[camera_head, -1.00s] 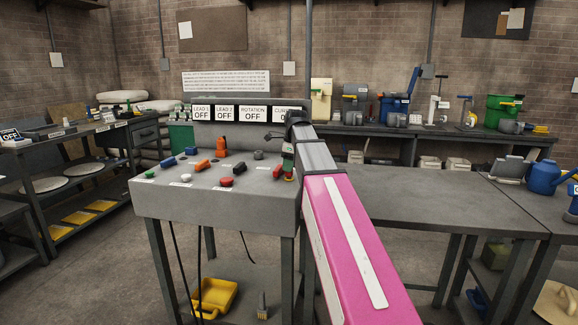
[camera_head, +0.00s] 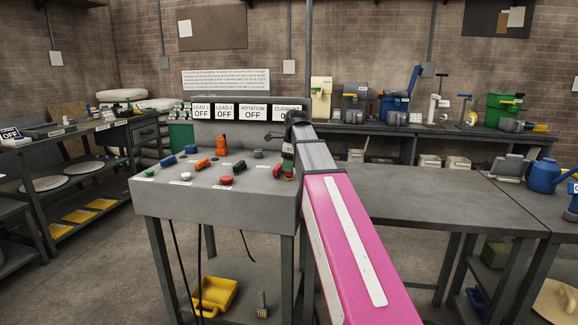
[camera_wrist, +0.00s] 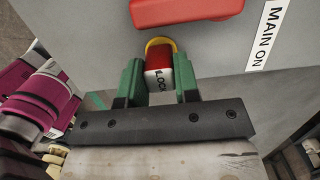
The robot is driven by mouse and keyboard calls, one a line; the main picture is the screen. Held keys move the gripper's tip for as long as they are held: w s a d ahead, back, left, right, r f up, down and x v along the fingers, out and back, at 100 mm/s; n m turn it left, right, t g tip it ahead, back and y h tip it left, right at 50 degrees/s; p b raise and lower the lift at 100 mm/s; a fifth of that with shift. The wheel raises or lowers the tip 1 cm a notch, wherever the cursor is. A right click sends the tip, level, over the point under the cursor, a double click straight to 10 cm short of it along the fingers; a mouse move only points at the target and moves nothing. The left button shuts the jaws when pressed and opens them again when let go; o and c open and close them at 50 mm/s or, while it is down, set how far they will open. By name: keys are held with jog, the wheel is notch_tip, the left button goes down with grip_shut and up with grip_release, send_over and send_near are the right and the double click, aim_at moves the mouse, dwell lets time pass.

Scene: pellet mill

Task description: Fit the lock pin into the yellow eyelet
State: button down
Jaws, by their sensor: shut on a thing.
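The lock pin (camera_wrist: 159,77) shows a red part and a white part lettered LOCK in the wrist view. My gripper (camera_wrist: 160,82) is shut on it, with one green finger on each side. The yellow eyelet (camera_wrist: 160,42) arches just beyond the pin, below a red lever (camera_wrist: 186,10) marked MAIN ON. The pin's red end overlaps the eyelet's opening in this view; I cannot tell how deep it is inside.
The grey control panel (camera_head: 215,205) carries several coloured levers and buttons, with OFF signs (camera_head: 252,111) behind. A bare grey table (camera_head: 430,195) stands to the right. A yellow dustpan (camera_head: 216,294) and a brush (camera_head: 262,304) lie beneath the panel.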

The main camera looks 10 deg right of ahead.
jog(key=shift+f, duration=0.1)
dwell(0.7)
jog(key=shift+c, duration=1.4)
grip_release()
jog(key=shift+s+d+r, duration=0.1)
jog(key=shift+d+r, duration=0.05)
jog(key=shift+r, duration=1)
jog(key=shift+d+r, duration=0.15)
jog(key=shift+r, duration=0.95)
jog(key=shift+s+d+r, duration=0.1)
jog(key=shift+d+r, duration=0.05)
jog(key=shift+r, duration=1)
jog(key=shift+s, duration=0.1)
